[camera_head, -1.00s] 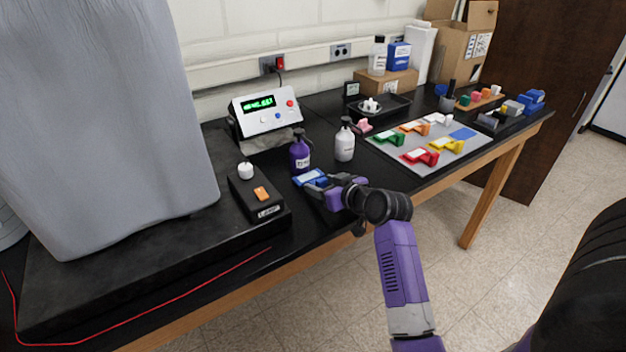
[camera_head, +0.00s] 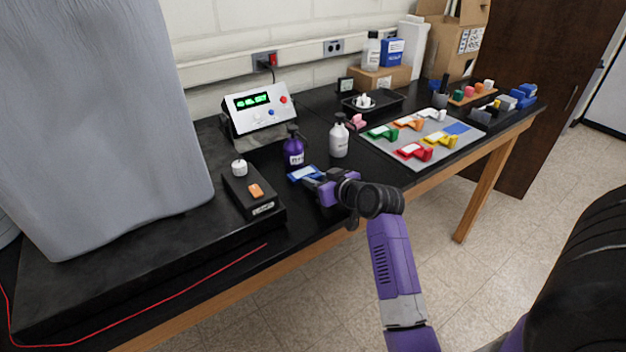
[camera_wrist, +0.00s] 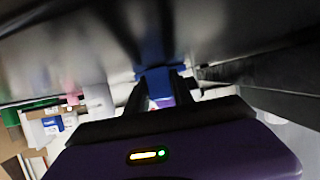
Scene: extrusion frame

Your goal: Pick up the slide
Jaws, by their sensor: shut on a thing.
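The slide, which I take to be the blue piece with a pale label (camera_head: 304,174), is at the black bench's front part, just in front of the purple bottle. My gripper (camera_head: 320,182) is shut on its near end. In the wrist view the blue piece (camera_wrist: 157,80) shows between the two dark fingers (camera_wrist: 158,92). My gripper hides part of it. I cannot tell whether it touches the bench top or is slightly above it.
A purple bottle (camera_head: 293,150) and a white bottle (camera_head: 339,139) stand close behind. A black box with an orange switch (camera_head: 253,193) is to the left. A grey mat (camera_head: 400,160) with several coloured pieces lies to the right. A display unit (camera_head: 262,110) stands at the back.

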